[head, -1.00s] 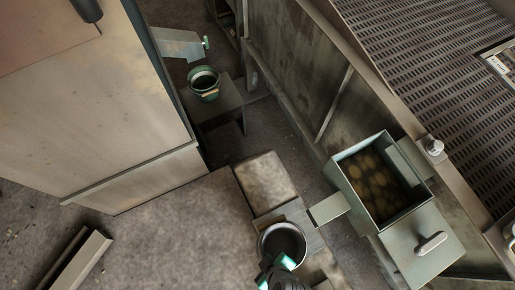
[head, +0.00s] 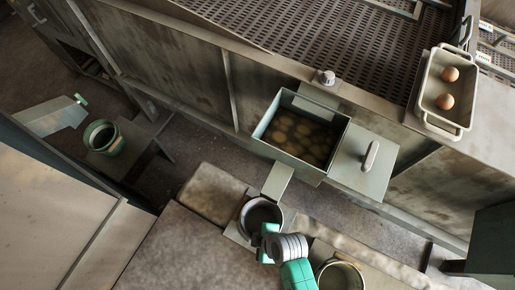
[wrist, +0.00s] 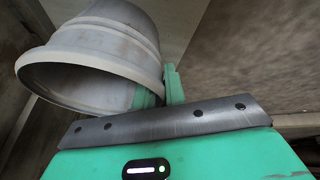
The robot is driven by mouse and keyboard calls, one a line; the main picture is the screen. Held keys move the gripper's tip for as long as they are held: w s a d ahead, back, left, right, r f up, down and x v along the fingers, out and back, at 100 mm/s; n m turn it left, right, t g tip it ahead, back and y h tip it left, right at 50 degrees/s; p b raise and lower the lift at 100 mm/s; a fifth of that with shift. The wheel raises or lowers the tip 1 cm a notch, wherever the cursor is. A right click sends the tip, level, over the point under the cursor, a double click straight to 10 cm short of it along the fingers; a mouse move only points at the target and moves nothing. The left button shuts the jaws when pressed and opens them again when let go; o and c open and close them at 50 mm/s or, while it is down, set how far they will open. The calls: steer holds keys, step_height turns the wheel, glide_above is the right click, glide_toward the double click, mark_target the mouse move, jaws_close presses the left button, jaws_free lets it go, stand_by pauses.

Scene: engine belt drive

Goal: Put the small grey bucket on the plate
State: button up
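The small grey bucket (head: 246,223) stands upright, dark inside, by the low stone ledge in the head view. My gripper (head: 266,241) is at its near right rim. In the wrist view the bucket (wrist: 95,50) fills the upper left, its mouth towards the camera. One green finger (wrist: 172,86) is outside the rim and green shows just inside it, so the fingers look closed on the wall. A flat grey-green plate (head: 277,180) juts from the open metal box beyond the bucket. I cannot tell whether this is the task's plate.
The open box (head: 337,150) holds round brownish things, with a handled lid (head: 372,160) to its right. Another bucket (head: 340,277) stands close to my arm's right. A green bucket (head: 103,138) stands at the left. A tray (head: 428,104) with two eggs is at the upper right.

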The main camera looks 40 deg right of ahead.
steer(key=shift+o, duration=1.2)
steer(key=p+v, duration=0.2)
steer(key=v, duration=1)
